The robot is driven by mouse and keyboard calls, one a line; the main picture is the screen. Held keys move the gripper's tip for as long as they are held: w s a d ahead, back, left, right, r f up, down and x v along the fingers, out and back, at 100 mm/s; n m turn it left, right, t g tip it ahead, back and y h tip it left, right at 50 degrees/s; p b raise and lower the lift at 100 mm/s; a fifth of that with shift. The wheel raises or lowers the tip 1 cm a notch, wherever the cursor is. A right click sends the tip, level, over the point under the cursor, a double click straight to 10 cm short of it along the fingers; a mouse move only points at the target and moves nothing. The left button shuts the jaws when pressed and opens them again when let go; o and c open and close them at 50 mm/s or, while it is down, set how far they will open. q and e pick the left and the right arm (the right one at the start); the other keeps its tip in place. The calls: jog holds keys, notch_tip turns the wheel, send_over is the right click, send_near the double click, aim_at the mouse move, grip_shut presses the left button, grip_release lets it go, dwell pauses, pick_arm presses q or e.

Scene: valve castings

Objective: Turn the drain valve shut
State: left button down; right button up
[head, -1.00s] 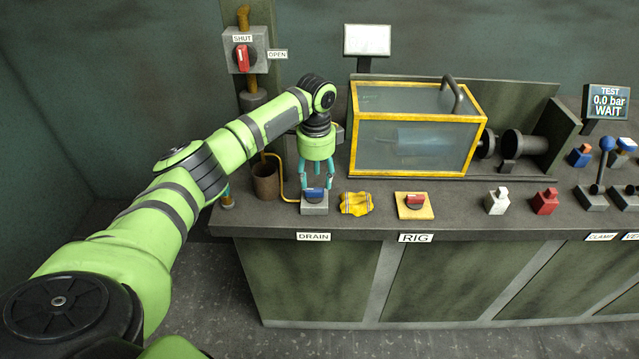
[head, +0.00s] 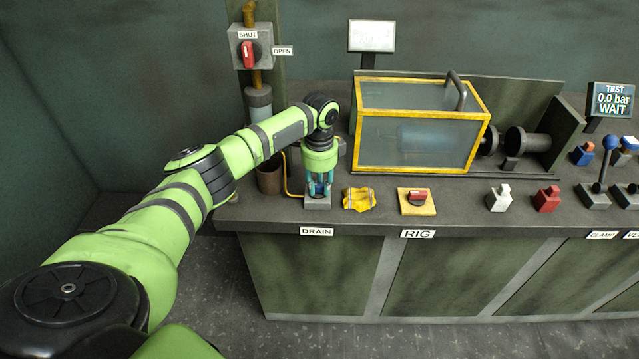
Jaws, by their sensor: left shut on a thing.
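The drain valve (head: 317,203) is a small grey block behind the DRAIN label (head: 317,231), at the left part of the bench. Its blue handle is mostly hidden by my fingers. My left gripper (head: 319,190) points straight down over it and is shut on the blue handle. The handle's exact angle cannot be told. My right gripper is not in view.
A brown pot (head: 269,178) and thin yellow pipe are at left. A yellow-framed guard box (head: 420,168) stands behind. The display (head: 611,100) reads 0.0 bar WAIT.

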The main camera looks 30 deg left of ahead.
pick_arm(q)
jog(key=shift+r+n+p, duration=0.1)
jog(key=shift+n+p, duration=0.2)
jog(key=shift+p, duration=0.15)
jog(key=n+p, duration=0.2)
jog(key=shift+d+n, duration=0.1)
jog(key=shift+n, duration=0.3)
jog(key=n+p, duration=0.2)
jog(key=n, duration=0.1)
jog(key=n+p, duration=0.1)
jog(key=shift+w+n, duration=0.25)
jog(key=shift+n, duration=0.05)
jog(key=n+p, duration=0.1)
jog(key=n, duration=0.3)
jog(key=shift+w+p, duration=0.1)
jog(key=shift+p, duration=0.3)
jog(key=n, duration=0.4)
jog(key=n+p, duration=0.1)
jog(key=shift+w+a+n, duration=0.1)
jog(key=shift+a+n, duration=0.15)
jog(key=shift+n, duration=0.15)
jog(key=c, duration=1)
grip_release()
jog(key=shift+a, duration=0.1)
